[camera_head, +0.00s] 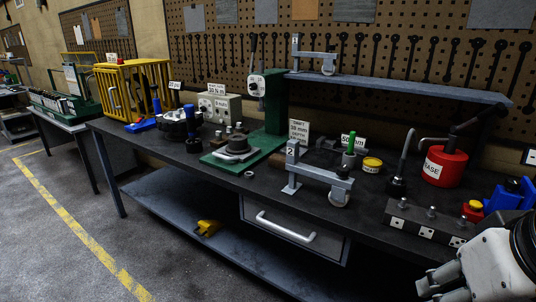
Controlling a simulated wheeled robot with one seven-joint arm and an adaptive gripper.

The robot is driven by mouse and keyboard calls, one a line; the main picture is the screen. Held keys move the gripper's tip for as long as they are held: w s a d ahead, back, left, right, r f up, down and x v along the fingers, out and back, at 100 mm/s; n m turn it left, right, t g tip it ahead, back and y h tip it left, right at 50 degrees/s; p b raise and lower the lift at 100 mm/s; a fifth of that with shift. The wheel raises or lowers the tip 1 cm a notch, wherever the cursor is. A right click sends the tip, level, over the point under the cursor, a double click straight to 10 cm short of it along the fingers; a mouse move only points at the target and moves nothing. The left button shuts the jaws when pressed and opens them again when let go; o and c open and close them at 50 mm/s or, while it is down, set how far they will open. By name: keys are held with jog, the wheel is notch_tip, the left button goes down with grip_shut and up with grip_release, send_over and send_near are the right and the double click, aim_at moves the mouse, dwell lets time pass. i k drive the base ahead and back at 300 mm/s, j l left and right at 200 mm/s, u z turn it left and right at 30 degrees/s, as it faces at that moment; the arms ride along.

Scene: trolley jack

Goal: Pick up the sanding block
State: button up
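I cannot make out for certain which thing is the sanding block. A small yellow object with a dark part (207,228) lies on the lower shelf (165,195) under the bench, left of the drawer; its exact shape is too small to tell. My gripper (432,289) is at the bottom right, in front of the bench, far from that object. Its light grey fingers are partly cut off by the frame edge, and their opening is unclear. I see nothing held in it.
The dark workbench (262,185) is crowded with a green press (276,105), a grey clamp-like tool marked 2 (318,176), a red grease can (445,166) and a yellow cage (128,88). A drawer (290,228) with a protruding handle sits below. Open floor lies at left.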

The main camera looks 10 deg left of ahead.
aim_at(276, 160)
jog(key=i+j+u, duration=0.15)
jog(key=i, duration=0.3)
jog(key=i+j+u, duration=0.1)
jog(key=i, duration=0.4)
jog(key=i+j+z, duration=0.5)
jog(key=j+z, duration=0.2)
jog(key=j, duration=0.25)
jog(key=i+j+z, duration=0.15)
jog(key=j+z, duration=0.2)
jog(key=j, duration=0.2)
jog(key=j+z, duration=0.3)
jog(key=j, duration=0.3)
jog(key=j+z, duration=0.35)
jog(key=j, duration=0.3)
jog(key=i, duration=0.1)
